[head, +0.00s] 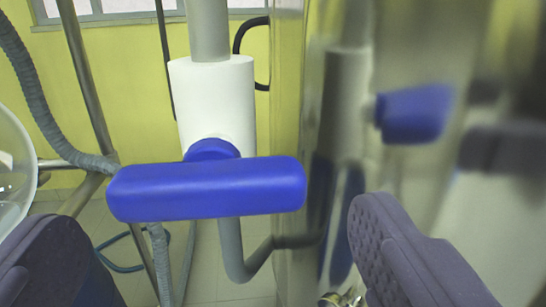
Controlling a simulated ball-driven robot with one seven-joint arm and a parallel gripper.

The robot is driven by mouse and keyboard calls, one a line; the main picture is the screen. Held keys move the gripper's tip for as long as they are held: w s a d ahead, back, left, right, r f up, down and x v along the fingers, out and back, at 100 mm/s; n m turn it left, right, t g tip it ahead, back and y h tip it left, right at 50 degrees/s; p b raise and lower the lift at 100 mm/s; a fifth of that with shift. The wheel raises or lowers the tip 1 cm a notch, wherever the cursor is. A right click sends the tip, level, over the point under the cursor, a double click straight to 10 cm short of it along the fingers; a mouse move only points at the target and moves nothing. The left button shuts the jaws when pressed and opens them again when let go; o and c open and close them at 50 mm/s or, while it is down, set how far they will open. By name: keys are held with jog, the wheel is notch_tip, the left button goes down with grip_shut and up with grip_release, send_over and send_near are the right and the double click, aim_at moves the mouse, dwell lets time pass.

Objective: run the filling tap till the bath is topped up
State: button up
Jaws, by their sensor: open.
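The tap is a white valve body (213,105) on a grey vertical pipe, with a blue bar handle (207,189) lying crosswise, nearly level, in front of it. My gripper (215,245) is open, with one dark padded finger at the lower left and the other at the lower right. The handle is ahead of and between the fingers, and neither finger appears to touch it. A shiny metal vessel wall (300,120) stands right of the tap and mirrors the blue handle. The water level in the bath cannot be seen.
A ribbed grey hose (45,110) and a slanted metal frame tube (88,80) are at the left. A clear glass vessel (14,160) shows at the left edge. A small metal fitting (342,298) is low near the right finger. A yellow wall (130,90) is behind.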

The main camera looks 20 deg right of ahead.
aim_at(206, 203)
jog(key=x, duration=0.2)
jog(key=b+x, duration=0.1)
jog(key=x, duration=0.2)
jog(key=shift+w+a, duration=0.1)
jog(key=shift+w, duration=0.2)
jog(key=shift+c, duration=0.5)
jog(key=c, duration=0.6)
